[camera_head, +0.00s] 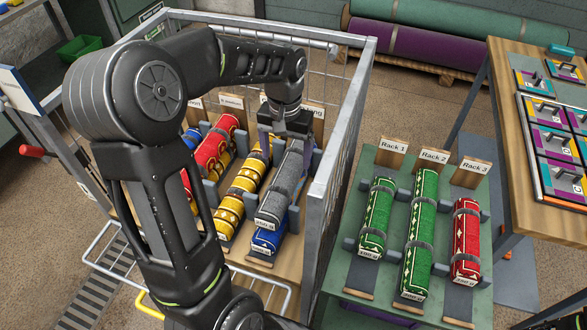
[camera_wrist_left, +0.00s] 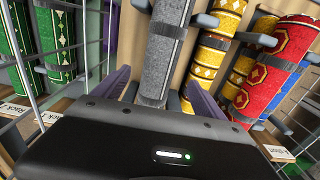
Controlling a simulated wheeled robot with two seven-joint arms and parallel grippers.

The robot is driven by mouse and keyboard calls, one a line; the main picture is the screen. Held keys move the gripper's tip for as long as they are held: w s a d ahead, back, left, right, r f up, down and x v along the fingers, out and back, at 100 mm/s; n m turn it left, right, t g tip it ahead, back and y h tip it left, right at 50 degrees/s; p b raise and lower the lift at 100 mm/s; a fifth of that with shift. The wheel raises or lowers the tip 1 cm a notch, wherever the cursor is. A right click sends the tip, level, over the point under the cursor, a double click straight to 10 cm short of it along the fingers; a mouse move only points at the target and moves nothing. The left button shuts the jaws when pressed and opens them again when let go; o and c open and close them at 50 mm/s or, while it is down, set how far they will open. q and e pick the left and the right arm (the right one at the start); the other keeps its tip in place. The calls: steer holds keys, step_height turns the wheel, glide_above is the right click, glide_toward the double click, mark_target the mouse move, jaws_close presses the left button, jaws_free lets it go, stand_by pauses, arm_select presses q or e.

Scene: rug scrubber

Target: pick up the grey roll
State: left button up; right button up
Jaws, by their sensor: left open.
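The grey roll (camera_head: 281,186) lies lengthwise in the wire-sided cart, at the right end of the row of rolls, with dark bands around it. A blue roll (camera_head: 268,240) shows at its near end, lower down. My left gripper (camera_head: 284,135) is over the far end of the grey roll, pointing down, and is open. In the left wrist view the purple fingers of the left gripper (camera_wrist_left: 158,82) stand on either side of the grey roll (camera_wrist_left: 162,60). I cannot tell whether they touch it. My right gripper is not in view.
Yellow (camera_head: 243,185) and red (camera_head: 217,140) rolls lie left of the grey one. The cart's metal frame (camera_head: 340,120) rises close on the right. Beyond it, a green rack table (camera_head: 390,290) holds green and red rolls. A wooden table (camera_head: 510,130) stands far right.

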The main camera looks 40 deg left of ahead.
mark_target(287, 168)
arm_select(q)
steer(key=shift+s, duration=0.1)
steer(key=shift+f, duration=1.3)
steer(key=shift+d+f+p, duration=0.1)
steer(key=shift+f+p, duration=0.3)
steer(key=shift+f, duration=2.25)
steer(key=shift+c, duration=0.5)
steer(key=c, duration=1.6)
steer(key=shift+c, duration=0.2)
steer(key=shift+r, duration=0.15)
